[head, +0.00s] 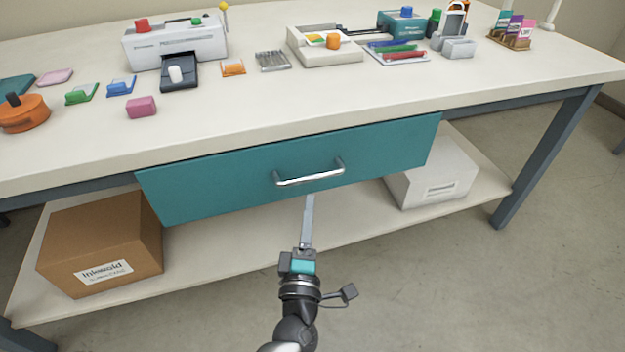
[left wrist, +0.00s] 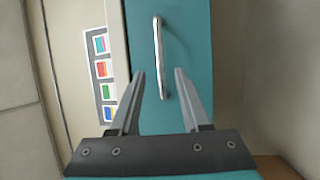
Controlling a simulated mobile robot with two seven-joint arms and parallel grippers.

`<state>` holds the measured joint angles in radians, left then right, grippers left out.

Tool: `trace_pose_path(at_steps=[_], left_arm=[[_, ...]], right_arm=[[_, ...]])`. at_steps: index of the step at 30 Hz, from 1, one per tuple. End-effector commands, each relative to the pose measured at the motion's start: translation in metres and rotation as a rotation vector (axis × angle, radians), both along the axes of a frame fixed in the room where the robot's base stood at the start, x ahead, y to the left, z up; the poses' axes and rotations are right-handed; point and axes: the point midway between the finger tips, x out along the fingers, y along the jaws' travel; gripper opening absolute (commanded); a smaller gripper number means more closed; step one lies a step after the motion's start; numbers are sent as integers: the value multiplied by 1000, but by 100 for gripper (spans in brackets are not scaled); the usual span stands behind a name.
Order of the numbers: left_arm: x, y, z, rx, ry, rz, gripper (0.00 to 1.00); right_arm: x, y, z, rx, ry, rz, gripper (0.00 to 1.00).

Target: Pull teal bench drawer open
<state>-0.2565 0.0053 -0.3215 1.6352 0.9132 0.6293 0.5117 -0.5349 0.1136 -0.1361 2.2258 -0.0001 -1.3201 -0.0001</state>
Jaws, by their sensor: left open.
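The teal bench drawer (head: 230,172) sits under the front edge of the white bench, and its front looks about level with that edge. Its silver bar handle (head: 309,177) is fixed across the middle of the front. My left gripper (head: 308,205) is in front of and just below the handle. In the left wrist view the handle (left wrist: 159,58) stands upright, ahead of the open fingers (left wrist: 160,78), toward the left finger's side. The jaws are empty, with the teal front (left wrist: 190,40) behind them. My right gripper is not in view.
A cardboard box (head: 100,240) and a white box (head: 435,180) stand on the lower shelf (head: 340,220). The benchtop (head: 300,95) holds a laminator (head: 175,42), an orange round item (head: 22,113) and several small supplies. The floor (head: 430,290) in front is clear.

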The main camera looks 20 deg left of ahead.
Motion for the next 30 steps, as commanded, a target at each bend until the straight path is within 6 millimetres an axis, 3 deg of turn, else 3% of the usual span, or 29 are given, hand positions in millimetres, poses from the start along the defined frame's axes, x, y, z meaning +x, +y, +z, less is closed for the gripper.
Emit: trace_pose_path(at_steps=[6, 13, 27, 30], left_arm=[[45, 9, 7, -1, -3, 1, 47], [75, 15, 12, 1, 0, 0, 47], [85, 17, 15, 2, 2, 0, 47], [85, 17, 14, 2, 2, 0, 36]], right_arm=[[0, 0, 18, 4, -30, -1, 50], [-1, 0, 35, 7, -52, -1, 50], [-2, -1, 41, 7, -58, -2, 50], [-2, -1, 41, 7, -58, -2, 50]])
